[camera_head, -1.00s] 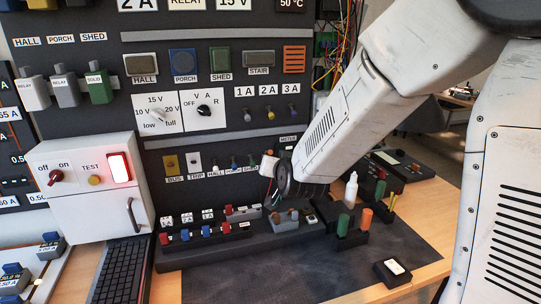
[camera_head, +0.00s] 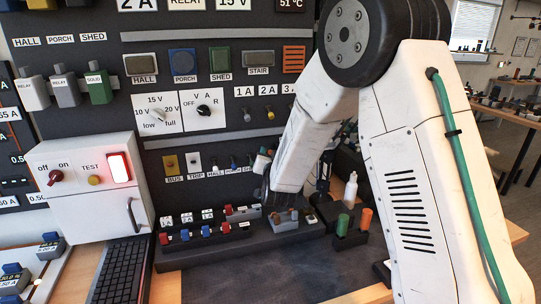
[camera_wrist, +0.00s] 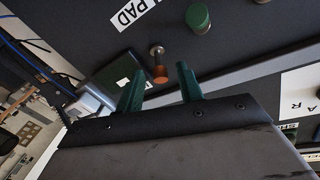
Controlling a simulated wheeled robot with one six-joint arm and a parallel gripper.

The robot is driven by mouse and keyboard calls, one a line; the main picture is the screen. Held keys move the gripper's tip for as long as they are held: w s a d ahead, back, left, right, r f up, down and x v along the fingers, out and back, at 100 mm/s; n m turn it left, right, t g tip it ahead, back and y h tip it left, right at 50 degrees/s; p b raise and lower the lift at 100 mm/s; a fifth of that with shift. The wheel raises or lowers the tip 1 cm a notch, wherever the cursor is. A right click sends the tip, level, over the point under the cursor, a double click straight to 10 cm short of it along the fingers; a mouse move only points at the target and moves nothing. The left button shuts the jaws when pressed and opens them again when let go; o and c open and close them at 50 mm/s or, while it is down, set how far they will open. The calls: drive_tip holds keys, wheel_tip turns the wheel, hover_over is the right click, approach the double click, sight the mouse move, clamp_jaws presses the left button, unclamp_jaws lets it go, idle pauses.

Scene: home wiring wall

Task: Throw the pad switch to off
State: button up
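The pad switch (camera_wrist: 157,62) shows in the wrist view as a small metal lever with an orange-brown tip on the dark panel. A white label reading PAD (camera_wrist: 133,13) is above it to the left. My gripper (camera_wrist: 161,70) is open, its two green fingers pointing at the panel. The lever's tip appears between the fingertips, with a gap on each side; I cannot tell whether its depth is level with them. In the head view my arm covers the pad switch, and the fingers cannot be made out.
A green round knob (camera_wrist: 198,18) is close by on the panel. A dark box with a white label (camera_wrist: 118,80) is beside the left finger. In the head view, a white box with a red off/on knob (camera_head: 55,177) stands left; a white bottle (camera_head: 350,188) stands on the bench.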

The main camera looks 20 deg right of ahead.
drive_tip(key=shift+w, duration=0.15)
clamp_jaws()
drive_tip(key=shift+f, duration=0.1)
drive_tip(key=shift+f+m+t+h, duration=0.25)
drive_tip(key=shift+f+t+h, duration=0.15)
drive_tip(key=shift+t, duration=0.55)
drive_tip(key=shift+f+m+t+h, duration=0.3)
drive_tip(key=shift+f+t, duration=0.2)
drive_tip(key=shift+t, duration=0.4)
drive_tip(key=shift+f+m+t+h, duration=0.3)
drive_tip(key=shift+f+t, duration=0.15)
drive_tip(key=shift+t, duration=0.5)
